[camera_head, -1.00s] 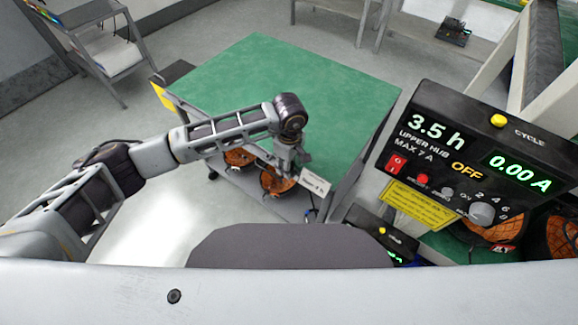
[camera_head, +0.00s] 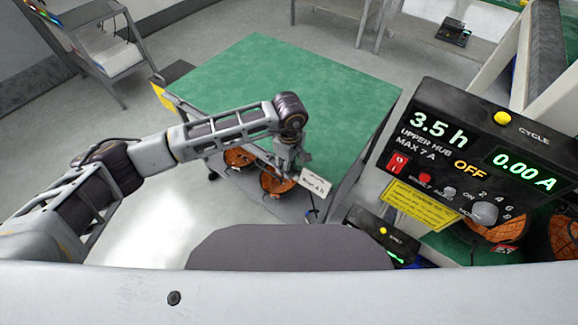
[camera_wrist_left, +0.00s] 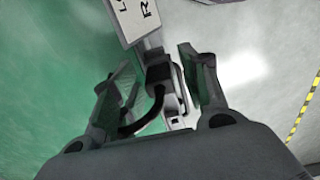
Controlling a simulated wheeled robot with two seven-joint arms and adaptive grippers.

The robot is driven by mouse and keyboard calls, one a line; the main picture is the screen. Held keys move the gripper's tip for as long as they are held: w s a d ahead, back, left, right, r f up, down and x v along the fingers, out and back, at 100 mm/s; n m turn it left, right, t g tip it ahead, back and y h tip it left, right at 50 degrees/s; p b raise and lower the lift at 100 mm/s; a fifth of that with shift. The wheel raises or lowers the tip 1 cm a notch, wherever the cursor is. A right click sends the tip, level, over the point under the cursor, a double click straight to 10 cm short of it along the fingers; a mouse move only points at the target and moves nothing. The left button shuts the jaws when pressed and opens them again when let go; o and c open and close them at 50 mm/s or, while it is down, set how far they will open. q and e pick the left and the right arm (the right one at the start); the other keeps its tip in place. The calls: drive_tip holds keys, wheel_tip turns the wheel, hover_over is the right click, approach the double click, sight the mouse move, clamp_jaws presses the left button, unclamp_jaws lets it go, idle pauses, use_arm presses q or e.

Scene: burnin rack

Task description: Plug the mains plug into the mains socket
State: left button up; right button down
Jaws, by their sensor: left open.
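My left gripper (camera_head: 291,163) hangs at the near edge of the green-topped cart in the head view. In the left wrist view the left gripper (camera_wrist_left: 157,62) is open, one finger on each side of a dark block with a black cable (camera_wrist_left: 145,117), which looks like the mains plug (camera_wrist_left: 160,73). A gap shows between the block and the right finger; contact on the left side cannot be told. A pale grey piece (camera_wrist_left: 178,100) lies beside the block. A white printed label (camera_head: 314,182) is next to the gripper; it also shows in the wrist view (camera_wrist_left: 137,16). I cannot make out the mains socket. My right gripper is out of view.
The green cart top (camera_head: 320,85) is clear. Orange-brown round items (camera_head: 278,180) sit on its lower shelf. A black control unit (camera_head: 470,150) reading 3.5 h, OFF and 0.00 A stands at the right, with a smaller black unit (camera_head: 383,236) below it. A grey trolley (camera_head: 105,55) stands back left.

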use_arm(q)
drive_tip(key=shift+b, duration=0.35)
idle(0.4)
drive_tip(key=shift+c, duration=0.4)
clamp_jaws()
drive_tip(key=shift+r+p, duration=0.85)
drive_tip(key=shift+r, duration=2.15)
